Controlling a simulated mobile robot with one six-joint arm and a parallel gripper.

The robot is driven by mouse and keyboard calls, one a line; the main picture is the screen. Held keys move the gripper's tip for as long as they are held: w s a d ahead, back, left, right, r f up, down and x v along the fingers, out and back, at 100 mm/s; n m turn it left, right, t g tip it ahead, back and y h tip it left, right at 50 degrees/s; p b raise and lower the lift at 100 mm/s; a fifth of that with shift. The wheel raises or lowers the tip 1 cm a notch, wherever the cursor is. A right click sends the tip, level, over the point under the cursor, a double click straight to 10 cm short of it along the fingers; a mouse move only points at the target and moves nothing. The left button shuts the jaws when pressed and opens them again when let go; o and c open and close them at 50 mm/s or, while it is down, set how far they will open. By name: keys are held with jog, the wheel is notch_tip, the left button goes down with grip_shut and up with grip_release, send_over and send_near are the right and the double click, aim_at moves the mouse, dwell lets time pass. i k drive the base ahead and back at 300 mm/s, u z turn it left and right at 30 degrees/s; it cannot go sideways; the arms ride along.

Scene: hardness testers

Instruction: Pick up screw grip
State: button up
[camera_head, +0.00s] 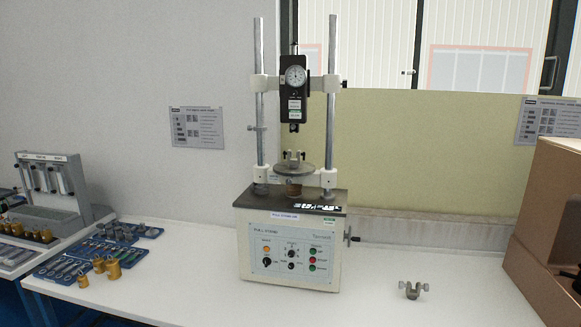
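A small grey metal screw grip (412,291) with a screw knob on each side stands on the white table, right of the tester and near the front. A similar grip (293,159) sits on the round plate of the pull tester, below the dial gauge. My gripper is not visible in this view.
The pull tester (292,252), with two tall posts, stands mid-table. Cardboard boxes (545,205) stand at the right edge, with a dark, partly cut-off shape beside them. Blue trays (75,262) of parts and brass weights (106,268) lie left. The table around the loose grip is clear.

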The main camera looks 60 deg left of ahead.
aim_at(293, 162)
jog(key=z, duration=0.2)
jog(key=k, duration=0.95)
jog(key=u, duration=2.9)
jog(key=i, duration=1)
